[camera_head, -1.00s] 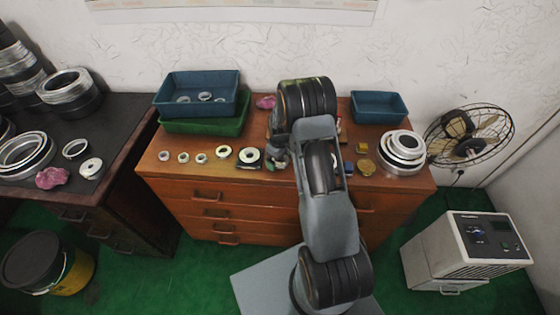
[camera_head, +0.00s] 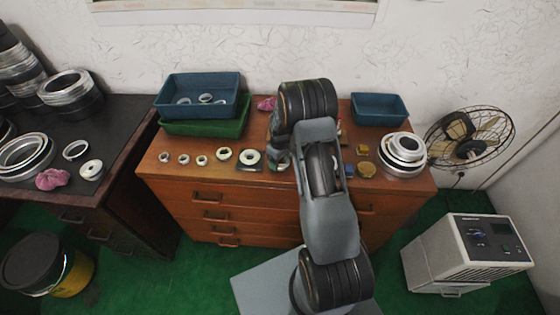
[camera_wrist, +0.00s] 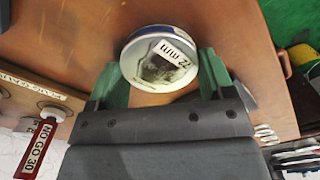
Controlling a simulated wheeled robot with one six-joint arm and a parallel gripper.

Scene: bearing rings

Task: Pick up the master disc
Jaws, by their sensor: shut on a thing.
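In the head view my own arm hides the disc and most of the gripper. How high the disc is above the wood cannot be told.
Several pale rings (camera_head: 225,154) line the left of the wooden chest top (camera_head: 190,140). A red "NO GO 30" gauge (camera_wrist: 42,145) is at the wrist view's left.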

